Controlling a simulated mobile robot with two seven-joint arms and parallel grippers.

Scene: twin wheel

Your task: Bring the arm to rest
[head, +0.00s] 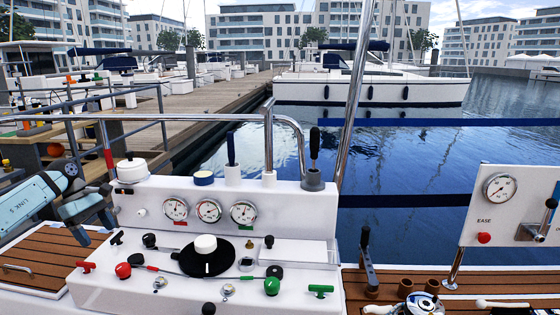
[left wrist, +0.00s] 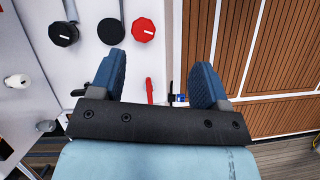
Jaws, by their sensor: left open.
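My left arm comes in from the left edge of the head view. Its left gripper (head: 92,208) is beside the left end of the white console (head: 215,278), above the brown deck. In the left wrist view the two blue fingers of the left gripper (left wrist: 160,80) are apart, with nothing held between them. Past the fingertips lie the white console face and slatted deck. A red T-handle (left wrist: 149,90) shows between the fingers in that view. My right gripper is in neither view.
The console carries gauges (head: 208,211), a black dial with a white knob (head: 206,256), a red knob (head: 123,270) and a green knob (head: 271,286). Upright levers (head: 314,160) stand on its top. A panel (head: 502,222) stands at right. Slatted deck (head: 45,260) lies at left.

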